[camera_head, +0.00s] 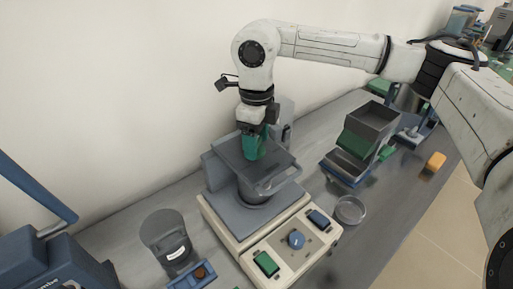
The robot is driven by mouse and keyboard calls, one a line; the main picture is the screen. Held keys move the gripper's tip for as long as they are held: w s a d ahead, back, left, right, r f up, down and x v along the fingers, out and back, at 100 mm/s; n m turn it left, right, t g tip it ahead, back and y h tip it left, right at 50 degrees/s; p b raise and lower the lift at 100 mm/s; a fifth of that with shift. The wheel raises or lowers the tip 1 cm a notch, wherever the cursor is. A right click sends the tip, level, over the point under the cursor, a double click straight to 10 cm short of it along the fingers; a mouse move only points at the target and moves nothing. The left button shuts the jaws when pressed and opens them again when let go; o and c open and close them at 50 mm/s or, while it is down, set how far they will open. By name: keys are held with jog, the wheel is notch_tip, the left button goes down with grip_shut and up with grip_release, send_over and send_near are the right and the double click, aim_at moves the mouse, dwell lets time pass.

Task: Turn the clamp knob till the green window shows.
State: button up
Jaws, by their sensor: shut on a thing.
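The machine has a cream base (222,228) and a grey upper block with a flat plate (281,167). My gripper (255,147) points down at the top of this block, towards its back. A green part shows at the jaws; I cannot tell whether it is my fingers or the held piece. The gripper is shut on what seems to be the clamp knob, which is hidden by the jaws. I cannot make out a green window.
The panel also bears a green switch (265,263) and a blue one (318,220). A dark grey canister (166,236) stands at left. A round clear dish (350,210), open bins (371,119) and a yellow block (435,162) lie at right. A wall rises behind.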

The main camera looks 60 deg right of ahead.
jog(key=m+b, duration=0.3)
jog(key=shift+f, duration=0.2)
jog(key=shift+r+m+b, duration=0.15)
jog(key=shift+m+b, duration=0.75)
jog(key=shift+m, duration=0.5)
jog(key=shift+a+r, duration=0.1)
jog(key=o, duration=1.1)
jog(key=shift+c, duration=0.2)
notch_tip(320, 180, up, 11)
jog(key=b, duration=0.1)
